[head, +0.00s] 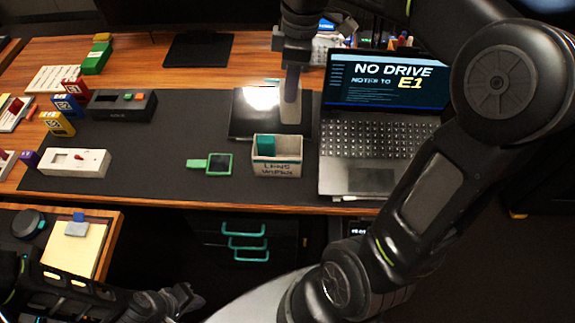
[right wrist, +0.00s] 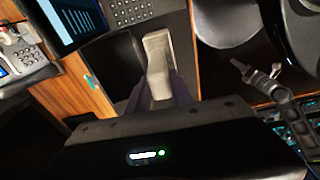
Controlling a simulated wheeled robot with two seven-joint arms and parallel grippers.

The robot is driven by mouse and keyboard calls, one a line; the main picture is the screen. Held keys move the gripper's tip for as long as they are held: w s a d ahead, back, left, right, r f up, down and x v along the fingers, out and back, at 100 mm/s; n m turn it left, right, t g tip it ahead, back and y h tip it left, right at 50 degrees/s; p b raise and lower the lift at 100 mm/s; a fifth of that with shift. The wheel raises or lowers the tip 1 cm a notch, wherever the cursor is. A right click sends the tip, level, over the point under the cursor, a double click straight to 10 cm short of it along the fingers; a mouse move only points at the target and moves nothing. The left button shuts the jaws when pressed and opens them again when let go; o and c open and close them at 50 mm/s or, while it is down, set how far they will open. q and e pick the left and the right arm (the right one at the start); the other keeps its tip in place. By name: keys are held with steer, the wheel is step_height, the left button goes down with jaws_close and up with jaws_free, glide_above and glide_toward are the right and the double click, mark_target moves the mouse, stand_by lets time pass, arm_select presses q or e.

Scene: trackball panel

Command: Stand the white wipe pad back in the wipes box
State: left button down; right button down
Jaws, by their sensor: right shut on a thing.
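The wipes box (head: 277,170), pale and lettered LENS WIPES, stands open near the front edge of the dark desk mat, with a teal pad (head: 266,147) upright in its left part. My right gripper (head: 291,72) is above and behind the box, pointing down, shut on the pale wipe pad (head: 290,105). The pad hangs upright in front of a dark glossy panel (head: 243,122). In the right wrist view the pad (right wrist: 157,58) shows beyond the fingers (right wrist: 160,92). My left gripper (head: 180,300) is low at the left, off the desk; its fingers are unclear.
An open laptop (head: 365,155) stands close right of the box. A green-framed square (head: 219,164) lies left of it. A white device (head: 75,163), a dark box (head: 123,106) and coloured blocks (head: 66,104) are further left. The mat between them is clear.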

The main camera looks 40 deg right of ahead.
stand_by(0.4)
glide_above(290, 140)
steer(key=s+a, duration=0.2)
steer(key=s, duration=0.1)
step_height(290, 140, down, 14)
steer(key=shift+r, duration=0.2)
steer(key=shift+w, duration=0.1)
steer(key=shift+f, duration=2.2)
steer(key=shift+f, duration=0.2)
steer(key=c, duration=1.4)
jaws_free()
steer(key=shift+c, duration=0.2)
